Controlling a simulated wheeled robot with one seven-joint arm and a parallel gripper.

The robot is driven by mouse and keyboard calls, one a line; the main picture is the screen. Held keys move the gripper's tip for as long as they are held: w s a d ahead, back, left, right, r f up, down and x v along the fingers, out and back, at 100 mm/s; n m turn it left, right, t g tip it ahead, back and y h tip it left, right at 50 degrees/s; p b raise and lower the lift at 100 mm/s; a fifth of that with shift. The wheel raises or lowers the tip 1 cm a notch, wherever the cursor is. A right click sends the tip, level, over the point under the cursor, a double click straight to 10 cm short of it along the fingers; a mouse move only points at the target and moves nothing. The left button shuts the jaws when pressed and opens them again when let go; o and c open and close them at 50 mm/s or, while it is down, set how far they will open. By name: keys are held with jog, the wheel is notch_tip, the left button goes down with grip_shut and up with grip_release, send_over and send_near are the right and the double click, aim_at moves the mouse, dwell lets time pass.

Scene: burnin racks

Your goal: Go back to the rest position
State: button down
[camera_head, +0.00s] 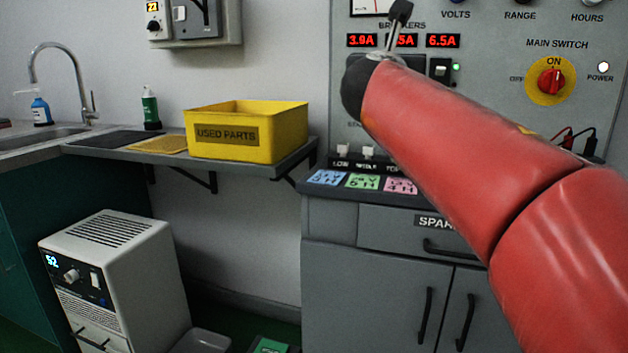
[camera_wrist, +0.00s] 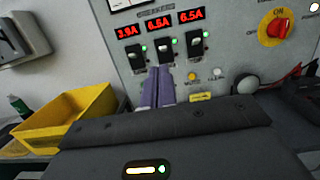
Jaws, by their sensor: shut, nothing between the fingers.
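My red arm reaches in from the right of the head view, up and across the grey control panel (camera_head: 490,75). My gripper shows in the wrist view (camera_wrist: 158,78) as two fingers pressed together, with nothing between them. The fingers point at the panel, just below the middle breaker switch (camera_wrist: 162,50); whether they touch it I cannot tell. The left breaker switch (camera_wrist: 134,54) and the right breaker switch (camera_wrist: 194,43) stand on either side, each with a green light. In the head view the arm hides part of the breaker row.
The main switch (camera_head: 551,81) is red on yellow. A yellow used parts bin (camera_head: 285,142) sits on the wall shelf (camera_head: 245,168). Below stand a grey cabinet (camera_head: 365,295) and a white machine (camera_head: 145,275). A sink tap (camera_head: 82,75) is at far left.

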jog(key=s+d+f+m+g, duration=0.2)
jog(key=s+f+m+g, duration=0.1)
jog(key=s+f+m, duration=0.4)
jog(key=s+d+f+m+g+y, duration=0.1)
jog(key=s+d+f+m+g, duration=0.15)
jog(key=f+m, duration=0.45)
jog(key=s+d+f+m+g, duration=0.25)
jog(key=s+f+m, duration=0.3)
jog(key=f, duration=0.45)
jog(key=s+a+f+m+g+y, duration=0.2)
jog(key=s+f+m, duration=0.4)
jog(key=s+f, duration=0.2)
jog(key=s+a+f+m+g+y, duration=0.2)
jog(key=s+f+m+g+y, duration=0.1)
jog(key=s+f+m, duration=0.4)
notch_tip(320, 180, down, 4)
jog(key=shift+s+a+r, duration=0.25)
jog(key=shift+s+a, duration=0.15)
jog(key=shift+s, duration=0.1)
